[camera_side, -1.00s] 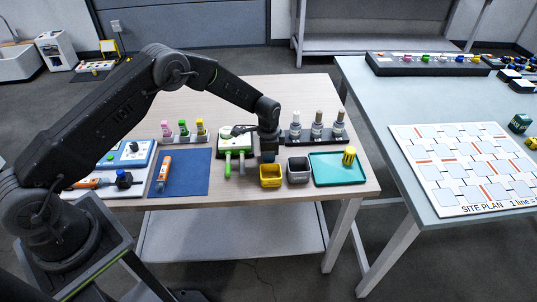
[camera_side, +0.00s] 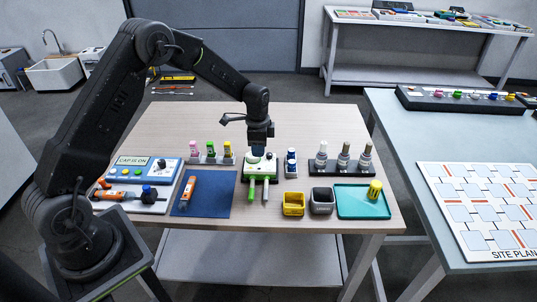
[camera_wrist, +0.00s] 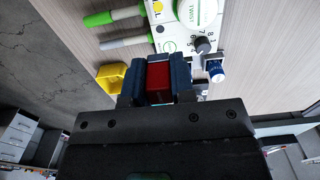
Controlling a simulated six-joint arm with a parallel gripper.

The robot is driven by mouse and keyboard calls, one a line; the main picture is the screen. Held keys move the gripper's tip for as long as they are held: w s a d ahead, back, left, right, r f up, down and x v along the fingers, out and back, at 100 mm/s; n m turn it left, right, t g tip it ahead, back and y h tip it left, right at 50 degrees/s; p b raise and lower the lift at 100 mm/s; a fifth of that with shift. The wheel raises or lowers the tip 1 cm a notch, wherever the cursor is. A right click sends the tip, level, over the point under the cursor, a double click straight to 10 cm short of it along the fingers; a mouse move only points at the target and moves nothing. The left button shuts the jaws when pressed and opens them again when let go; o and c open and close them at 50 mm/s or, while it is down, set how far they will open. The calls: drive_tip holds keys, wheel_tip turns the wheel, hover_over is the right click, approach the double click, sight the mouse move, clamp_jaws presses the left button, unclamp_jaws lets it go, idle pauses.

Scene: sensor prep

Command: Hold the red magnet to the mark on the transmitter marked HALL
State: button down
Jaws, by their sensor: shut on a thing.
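My gripper (camera_wrist: 158,85) is shut on the red magnet (camera_wrist: 159,78), a red block between its two dark blue jaws in the wrist view. In the side view my gripper (camera_side: 258,151) hangs over the back part of a white and green box (camera_side: 247,169); I cannot tell whether it touches, and the magnet does not show there. Three bottle-shaped devices (camera_side: 343,157) stand in a black rack to the right. A small blue and white device (camera_side: 291,163) stands between box and rack. No HALL label or mark is readable on any of them.
Yellow bin (camera_side: 293,210), grey bin (camera_side: 322,208) and teal tray (camera_side: 352,209) line the front right. A blue mat (camera_side: 217,203) with an orange tool lies front left. A pink-green-yellow bottle rack (camera_side: 211,161) stands behind it. The table's back is clear.

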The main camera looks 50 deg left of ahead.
sight(269, 167)
drive_tip(key=shift+r, duration=0.1)
drive_tip(key=c, duration=1.5)
unclamp_jaws()
drive_tip(key=shift+c, duration=1.1)
drive_tip(key=shift+w+d+f, duration=0.2)
drive_tip(key=shift+w+d, duration=0.25)
drive_tip(key=shift+w, duration=0.25)
drive_tip(key=shift+w+d+f, duration=0.2)
drive_tip(key=shift+w+d, duration=0.2)
drive_tip(key=shift+w, duration=0.3)
drive_tip(key=shift+f, duration=1.9)
drive_tip(key=shift+f, duration=0.9)
drive_tip(key=shift+r, duration=3.55)
